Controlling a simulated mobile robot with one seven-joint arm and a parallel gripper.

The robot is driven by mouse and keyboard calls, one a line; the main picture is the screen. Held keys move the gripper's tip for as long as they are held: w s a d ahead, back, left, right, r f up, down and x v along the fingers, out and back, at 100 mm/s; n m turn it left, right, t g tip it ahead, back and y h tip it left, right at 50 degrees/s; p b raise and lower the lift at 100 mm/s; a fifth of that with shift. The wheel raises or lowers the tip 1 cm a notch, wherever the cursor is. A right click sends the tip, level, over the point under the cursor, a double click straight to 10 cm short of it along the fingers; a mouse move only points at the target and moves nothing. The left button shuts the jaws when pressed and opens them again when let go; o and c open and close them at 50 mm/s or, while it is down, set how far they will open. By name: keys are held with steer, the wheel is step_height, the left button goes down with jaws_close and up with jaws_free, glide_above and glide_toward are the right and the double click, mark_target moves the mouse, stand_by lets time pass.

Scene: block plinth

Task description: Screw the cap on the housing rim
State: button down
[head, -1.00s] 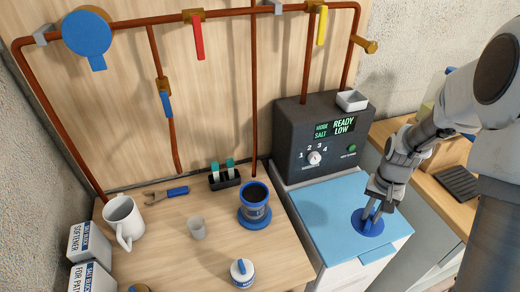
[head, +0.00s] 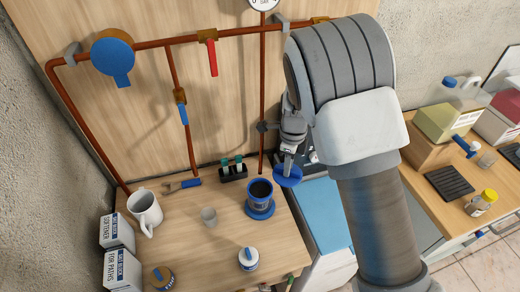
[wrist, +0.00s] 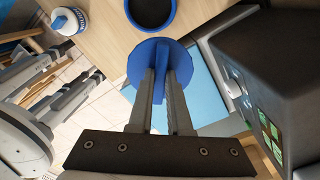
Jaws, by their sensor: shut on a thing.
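My gripper (head: 287,166) is shut on the blue cap (head: 290,178), a round disc with a raised grip bar. The wrist view shows both fingers closed on that bar, with the cap (wrist: 142,62) below them. The housing (head: 260,196) is a dark cylinder with a blue rim and a white label, standing upright on a blue base on the wooden table. Its top is open and dark inside. The cap is in the air to the right of the housing and apart from it. In the wrist view the housing rim (wrist: 150,14) is at the top, beyond the cap.
Copper pipes (head: 262,90) rise behind. My arm hides most of the dark control unit (wrist: 270,70).

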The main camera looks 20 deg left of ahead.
steer(key=s+a+r+m+p, duration=0.2)
steer(key=s+a+r+m, duration=0.15)
steer(key=a, duration=0.35)
steer(key=shift+w+a+f+n+b, duration=0.1)
steer(key=shift+f+n+b, duration=1.3)
steer(key=shift+n, duration=3.45)
steer(key=shift+w+a+f+n+b, duration=0.15)
steer(key=shift+f+n+b, duration=1.25)
steer(key=shift+n, duration=3.45)
steer(key=shift+w+a+f+n+b, duration=0.1)
steer(key=shift+f+n+b, duration=1.25)
steer(key=shift+n, duration=3.5)
steer(key=shift+r+b, duration=0.35)
steer(key=shift+b, duration=0.35)
